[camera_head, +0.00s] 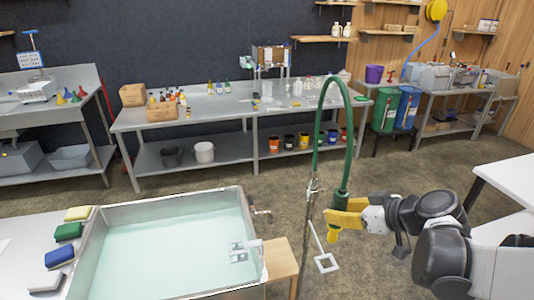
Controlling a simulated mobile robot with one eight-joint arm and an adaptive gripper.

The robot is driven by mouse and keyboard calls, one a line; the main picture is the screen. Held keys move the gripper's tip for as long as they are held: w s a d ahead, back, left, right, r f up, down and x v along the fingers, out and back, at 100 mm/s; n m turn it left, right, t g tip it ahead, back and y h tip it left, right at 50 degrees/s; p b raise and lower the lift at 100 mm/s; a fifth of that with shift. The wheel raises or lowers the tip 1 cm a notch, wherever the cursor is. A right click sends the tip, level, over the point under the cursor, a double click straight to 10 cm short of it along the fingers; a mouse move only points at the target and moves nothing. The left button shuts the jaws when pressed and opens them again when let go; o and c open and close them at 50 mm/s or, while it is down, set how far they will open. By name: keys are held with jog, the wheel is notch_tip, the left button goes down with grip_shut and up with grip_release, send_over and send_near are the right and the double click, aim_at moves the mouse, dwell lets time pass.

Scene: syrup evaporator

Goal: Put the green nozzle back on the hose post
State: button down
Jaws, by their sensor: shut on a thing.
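The green nozzle (342,199) hangs upright at the end of the green hose (350,125), which arches up and over from the post. My gripper (335,217), with yellow fingers, reaches in from the right and is shut on the nozzle. The fingers hide part of it, and a yellow tip shows below them. The hose post (308,215) is a thin metal upright just left of the nozzle, with a visible gap between them in this view. A pale square ring (326,263) on a thin rod shows below my gripper; I cannot tell how it is fixed.
A basin (150,200) of pale green liquid stands front left, with several coloured blocks beside it. A small wooden board (281,262) adjoins its right side. A long steel table (225,108) runs behind. A white table (510,178) is at right. Open floor lies between.

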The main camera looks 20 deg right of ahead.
aim_at(331, 242)
jog(key=shift+f+b, duration=4.35)
jog(key=shift+f, duration=0.65)
jog(key=shift+f, duration=0.1)
jog(key=shift+f+b, duration=0.4)
jog(key=shift+b, duration=0.05)
jog(key=shift+f+b, duration=0.35)
jog(key=shift+f, duration=0.05)
jog(key=shift+f, duration=0.3)
jog(key=shift+f+b, duration=0.15)
jog(key=shift+b, duration=0.25)
jog(key=shift+f+b, duration=0.3)
jog(key=shift+f, duration=0.05)
jog(key=shift+f, duration=0.1)
jog(key=shift+f+b, duration=0.4)
